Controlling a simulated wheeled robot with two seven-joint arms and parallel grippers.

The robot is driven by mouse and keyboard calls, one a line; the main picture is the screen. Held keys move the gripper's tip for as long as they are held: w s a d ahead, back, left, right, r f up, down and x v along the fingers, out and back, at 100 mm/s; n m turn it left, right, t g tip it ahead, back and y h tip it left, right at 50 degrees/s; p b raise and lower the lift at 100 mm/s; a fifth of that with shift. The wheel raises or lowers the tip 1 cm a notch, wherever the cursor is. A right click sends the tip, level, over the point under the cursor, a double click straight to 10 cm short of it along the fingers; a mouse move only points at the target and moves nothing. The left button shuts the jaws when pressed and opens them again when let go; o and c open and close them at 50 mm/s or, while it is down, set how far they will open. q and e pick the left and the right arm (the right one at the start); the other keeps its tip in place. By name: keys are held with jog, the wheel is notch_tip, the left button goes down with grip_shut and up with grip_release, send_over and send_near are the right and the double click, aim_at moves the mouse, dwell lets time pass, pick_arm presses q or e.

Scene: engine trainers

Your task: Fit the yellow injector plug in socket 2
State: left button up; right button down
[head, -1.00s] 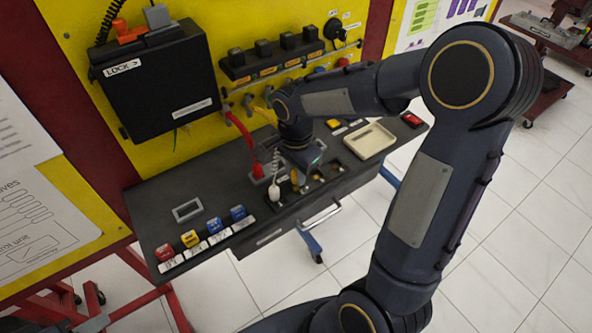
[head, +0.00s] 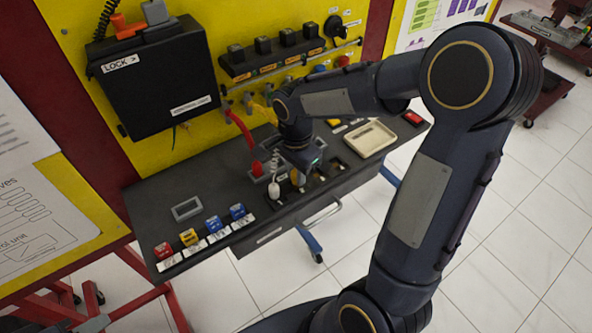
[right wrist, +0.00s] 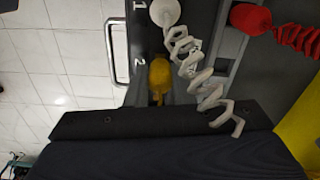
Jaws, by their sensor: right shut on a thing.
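The yellow injector plug (right wrist: 159,78) is held in my right gripper (right wrist: 160,96), beside the printed number 2 in the right wrist view. Socket 2 is hidden under the plug and fingers, so I cannot tell if the plug is seated. In the head view my right gripper (head: 301,168) points down over the row of sockets at the bench's front, with a bit of yellow below it. A white plug (head: 274,191) on a coiled white cord stands left of it, by number 1 in the right wrist view (right wrist: 164,12). My left gripper is not in view.
A cream tray (head: 369,139) lies to the right. Red, yellow and blue blocks (head: 189,237) sit at the bench's left front. A black control unit (head: 155,85) hangs on the yellow panel. The bench's left middle is mostly clear.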

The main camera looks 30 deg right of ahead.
jog(key=shift+f+b, duration=0.35)
jog(key=shift+f, duration=0.15)
jog(key=c, duration=1.5)
grip_release()
jog(key=shift+r+p, duration=2.15)
jog(key=shift+r, duration=0.65)
jog(key=shift+r+p, duration=0.65)
jog(key=shift+r, duration=0.15)
jog(key=shift+o, duration=0.3)
